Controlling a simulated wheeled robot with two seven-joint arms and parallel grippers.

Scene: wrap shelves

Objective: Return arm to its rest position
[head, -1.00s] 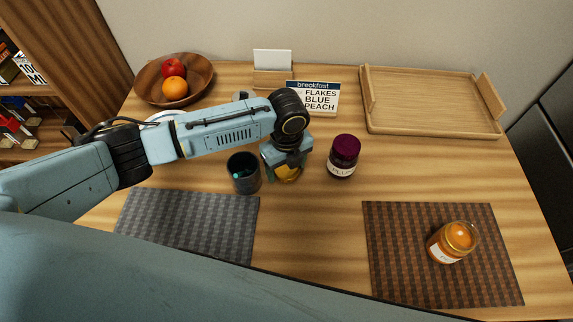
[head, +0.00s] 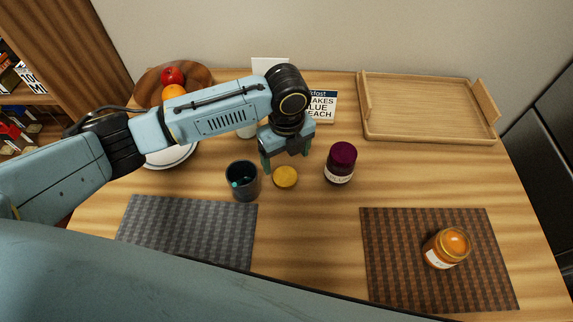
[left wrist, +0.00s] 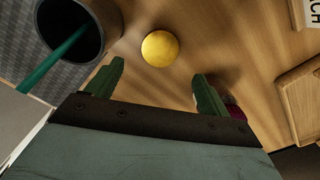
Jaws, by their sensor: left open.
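My left arm reaches in from the left in the head view. Its gripper (head: 286,160) is open and empty, pointing down above the table. A round yellow lid (head: 285,177) lies on the table just in front of the gripper; in the left wrist view the lid (left wrist: 160,48) lies beyond the two green fingers (left wrist: 157,92), apart from them. A dark cup (head: 242,180) stands to the gripper's left; the wrist view shows the cup (left wrist: 104,12) with a green stick in it. A plum jar with a purple lid (head: 341,163) stands to the right. My right gripper is not in view.
An orange jar (head: 446,248) stands tilted-looking on the brown mat (head: 390,270). A grey mat (head: 190,228) lies front left. A wooden tray (head: 425,105), a breakfast sign (head: 322,106), a fruit bowl (head: 205,76) and a white plate (head: 172,157) are farther back. The front middle is clear.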

